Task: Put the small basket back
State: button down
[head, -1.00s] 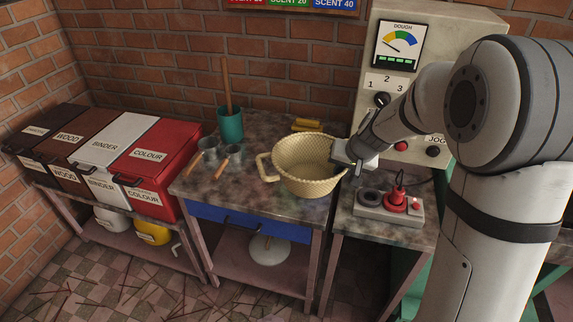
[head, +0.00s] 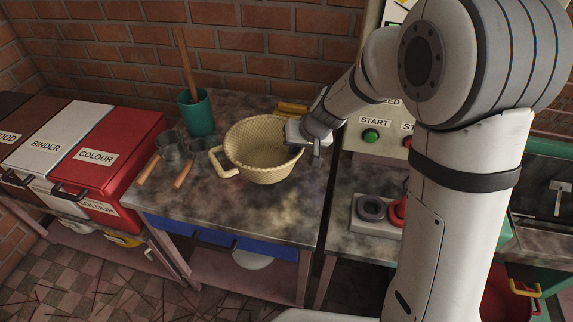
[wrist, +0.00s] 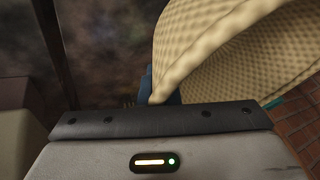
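The small basket (head: 264,165), cream and woven with a loop handle on its left, is over the stone-topped table (head: 230,205), upright. My gripper (head: 304,140) is at the basket's right side in the head view. In the wrist view the basket's rim (wrist: 215,55) runs down between the blue fingertips (wrist: 160,92), and the gripper looks shut on it. The far fingertip is mostly hidden by the basket. I cannot tell whether the basket's bottom touches the tabletop.
The red COLOUR bin (head: 120,150) is at left, the START panel (head: 372,152) at right. The front tabletop is clear.

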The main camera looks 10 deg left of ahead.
jog(key=shift+s+a+f+b, duration=0.1)
jog(key=shift+f+b, duration=0.55)
jog(key=shift+f, duration=1.95)
jog(key=shift+f, duration=0.1)
jog(key=shift+f, duration=0.1)
jog(key=c, duration=1.7)
grip_release()
jog(key=shift+r, duration=0.6)
jog(key=p+v, duration=0.1)
jog(key=v, duration=1)
jog(key=shift+s+r, duration=0.1)
jog(key=shift+s, duration=0.05)
